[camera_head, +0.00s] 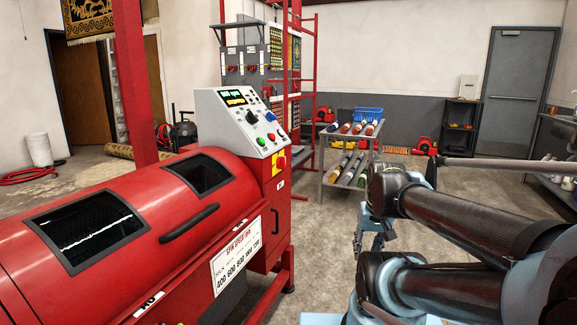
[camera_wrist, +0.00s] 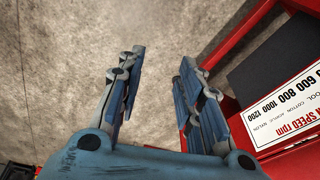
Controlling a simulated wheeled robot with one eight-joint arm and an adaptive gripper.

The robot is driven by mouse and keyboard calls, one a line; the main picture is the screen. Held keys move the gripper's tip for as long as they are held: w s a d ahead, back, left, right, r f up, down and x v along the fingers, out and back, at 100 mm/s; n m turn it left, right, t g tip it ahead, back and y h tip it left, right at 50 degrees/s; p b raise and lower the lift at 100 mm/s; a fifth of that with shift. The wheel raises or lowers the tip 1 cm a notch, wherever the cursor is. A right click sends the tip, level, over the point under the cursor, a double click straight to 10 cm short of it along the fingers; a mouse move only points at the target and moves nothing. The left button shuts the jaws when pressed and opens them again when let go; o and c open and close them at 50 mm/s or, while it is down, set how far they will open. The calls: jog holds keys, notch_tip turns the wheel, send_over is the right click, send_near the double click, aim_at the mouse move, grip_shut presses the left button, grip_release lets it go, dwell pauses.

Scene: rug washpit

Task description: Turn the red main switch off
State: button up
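The red main switch (camera_head: 281,161) sits on a yellow plate on the side of the control box, below the sloped panel. It is small here and I cannot tell which way its handle points. My gripper (camera_wrist: 162,58) is open and empty in the wrist view, its two fingers spread over bare concrete floor. In the head view my gripper (camera_head: 370,238) hangs low, to the right of the machine and below the switch, apart from it. The switch does not show in the wrist view.
The red machine drum (camera_head: 110,240) fills the left, with a handle and a white speed label (camera_head: 238,257), also at right in the wrist view (camera_wrist: 285,105). A grey cart (camera_head: 345,165) with rolls stands behind my arm. Concrete floor is clear between machine and cart.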

jog(key=w+a+r+m+y, duration=0.45)
jog(key=w+a+m, duration=0.2)
jog(key=w, duration=0.45)
jog(key=m+t+y, duration=0.4)
jog(key=m+y, duration=0.8)
jog(key=m, duration=0.3)
send_near(285, 162)
jog(key=x, duration=0.8)
jog(key=shift+w+a+f, duration=0.1)
jog(key=shift+w+a, duration=0.1)
jog(key=shift+w, duration=0.15)
jog(key=shift+c, duration=0.3)
grip_shut()
